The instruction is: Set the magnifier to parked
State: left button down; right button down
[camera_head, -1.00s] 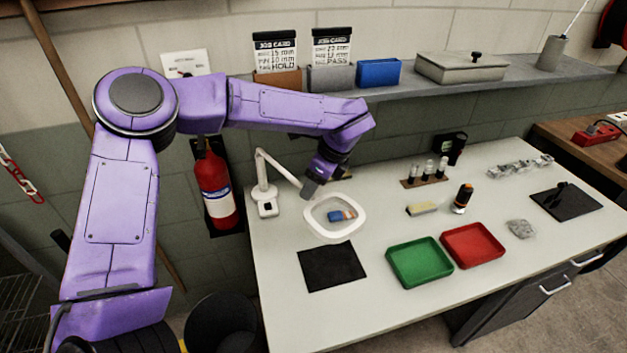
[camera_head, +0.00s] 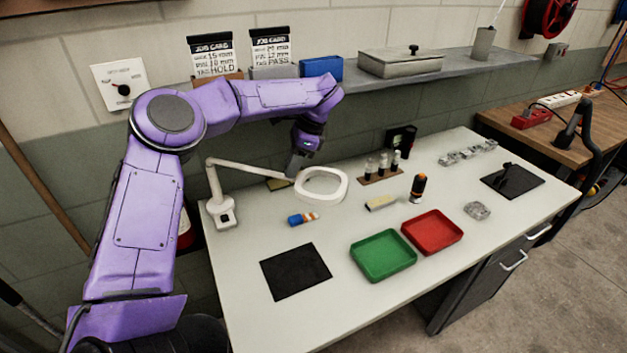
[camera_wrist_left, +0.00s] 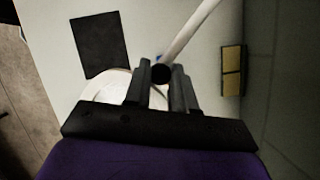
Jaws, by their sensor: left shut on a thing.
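My right gripper is not in view.
A blue and orange item (camera_head: 303,218) lies on the bench in front of the magnifier. A black mat (camera_head: 296,271), green tray (camera_head: 383,255) and red tray (camera_head: 432,232) lie nearer the front. A rack of small bottles (camera_head: 380,178) stands right of the ring.

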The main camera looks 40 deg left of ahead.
pick_arm(q)
jog(key=shift+w+a, duration=0.15)
jog(key=shift+w, duration=0.2)
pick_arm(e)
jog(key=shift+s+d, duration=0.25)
pick_arm(q)
jog(key=c, duration=1.3)
grip_release()
jog(key=o, duration=0.4)
jog(key=shift+s+r, duration=0.1)
jog(key=shift+c, duration=0.2)
